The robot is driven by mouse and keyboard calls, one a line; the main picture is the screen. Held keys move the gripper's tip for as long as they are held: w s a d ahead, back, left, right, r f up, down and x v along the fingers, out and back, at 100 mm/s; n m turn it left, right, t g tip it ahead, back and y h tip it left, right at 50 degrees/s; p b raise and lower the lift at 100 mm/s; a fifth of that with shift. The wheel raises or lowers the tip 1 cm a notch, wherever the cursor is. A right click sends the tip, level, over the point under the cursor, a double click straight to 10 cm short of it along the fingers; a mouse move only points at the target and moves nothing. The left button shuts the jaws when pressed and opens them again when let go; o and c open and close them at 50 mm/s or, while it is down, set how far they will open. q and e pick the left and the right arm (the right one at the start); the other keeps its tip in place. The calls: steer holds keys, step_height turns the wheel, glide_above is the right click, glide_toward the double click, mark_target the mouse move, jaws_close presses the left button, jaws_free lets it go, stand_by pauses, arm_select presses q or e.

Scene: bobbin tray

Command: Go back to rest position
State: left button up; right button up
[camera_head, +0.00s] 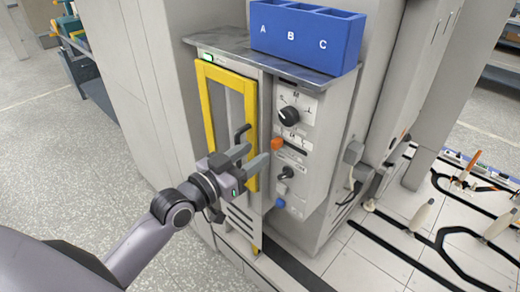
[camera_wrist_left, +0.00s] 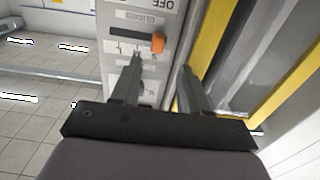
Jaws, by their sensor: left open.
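My left gripper (camera_head: 250,158) is open and empty in front of the grey machine cabinet. Its two fingers also show in the left wrist view (camera_wrist_left: 160,75), spread apart with nothing between them. In the head view the fingers overlap the edge between the yellow-framed door (camera_head: 203,98) and the control panel (camera_head: 318,122). An orange switch handle (camera_head: 277,143) sits just beyond the fingertips; it shows in the left wrist view (camera_wrist_left: 157,42) too. I cannot tell whether a finger touches the panel. My right gripper does not show.
A blue bin (camera_head: 345,42) marked A, B and C stands on the cabinet's metal top (camera_head: 230,42). The panel bears a black knob (camera_head: 289,117) and a blue button (camera_head: 280,203). The floor (camera_head: 60,165) at the left is clear. A tiled surface with black tracks (camera_head: 400,255) lies at the right.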

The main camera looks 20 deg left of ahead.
arm_select(q)
steer(key=shift+s+a, duration=0.15)
steer(key=shift+s, duration=0.25)
steer(key=s+f+g+y, duration=0.2)
steer(key=s+f+g, duration=0.1)
steer(key=s+f, duration=0.6)
steer(key=s+d+f+n+g+y, duration=0.1)
steer(key=s+f+g+y, duration=0.1)
steer(key=s+f, duration=0.8)
step_height(320, 180, down, 5)
steer(key=shift+d+f+n+g+p, duration=0.15)
steer(key=shift+d+n+g+p, duration=0.2)
steer(key=shift+g, duration=0.45)
